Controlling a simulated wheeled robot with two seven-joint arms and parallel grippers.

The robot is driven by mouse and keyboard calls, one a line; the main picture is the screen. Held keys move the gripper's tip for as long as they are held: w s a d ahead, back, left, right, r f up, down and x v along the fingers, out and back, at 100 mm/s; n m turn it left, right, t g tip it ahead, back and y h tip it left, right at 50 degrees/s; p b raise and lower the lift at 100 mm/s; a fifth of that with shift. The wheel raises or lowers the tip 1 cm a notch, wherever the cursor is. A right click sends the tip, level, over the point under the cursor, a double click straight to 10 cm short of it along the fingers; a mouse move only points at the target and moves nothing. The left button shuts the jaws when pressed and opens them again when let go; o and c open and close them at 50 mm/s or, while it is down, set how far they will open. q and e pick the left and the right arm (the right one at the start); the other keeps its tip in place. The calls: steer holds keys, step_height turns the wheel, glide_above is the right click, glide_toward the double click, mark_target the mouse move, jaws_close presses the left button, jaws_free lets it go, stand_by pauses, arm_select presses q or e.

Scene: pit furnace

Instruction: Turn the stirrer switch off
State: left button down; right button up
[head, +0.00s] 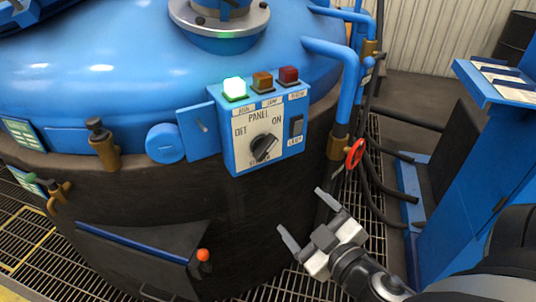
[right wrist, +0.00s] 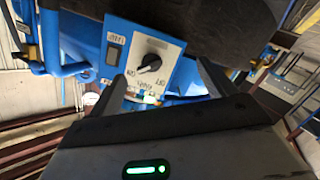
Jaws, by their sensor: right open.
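The stirrer switch (head: 264,147) is a black rotary knob on a white and blue panel (head: 238,157) marked OFF and ON, fixed to the blue and dark furnace. The knob's bar is slanted and seems to point up and right, toward ON. In the right wrist view the knob (right wrist: 149,63) appears upside down between the finger directions. My right gripper (head: 298,209) is open and empty, below and right of the panel and apart from it. Its fingers also show in the right wrist view (right wrist: 163,85). My left gripper is not in view.
On the panel's top a green lamp (head: 234,88) is lit; amber and red lamps (head: 288,76) look unlit. A black rocker switch (head: 296,125) sits right of the knob. A blue stand (head: 470,170) is farther right.

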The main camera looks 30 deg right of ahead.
step_height(320, 180, up, 3)
steer(key=n+t, duration=0.1)
steer(key=n, duration=0.1)
steer(key=n+p, duration=0.1)
steer(key=p, duration=0.6)
glide_toward(268, 151)
steer(key=shift+t+y, duration=0.3)
steer(key=shift+t, duration=0.1)
steer(key=w, duration=0.8)
steer(key=shift+d+f, duration=0.15)
steer(key=shift+d, duration=0.25)
steer(key=shift+w, duration=0.65)
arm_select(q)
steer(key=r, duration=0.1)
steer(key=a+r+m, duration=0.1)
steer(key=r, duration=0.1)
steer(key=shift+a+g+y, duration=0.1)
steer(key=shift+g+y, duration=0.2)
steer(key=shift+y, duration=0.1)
arm_select(e)
steer(key=shift+f, duration=0.1)
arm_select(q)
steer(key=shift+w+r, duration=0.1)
arm_select(e)
steer(key=c, duration=1)
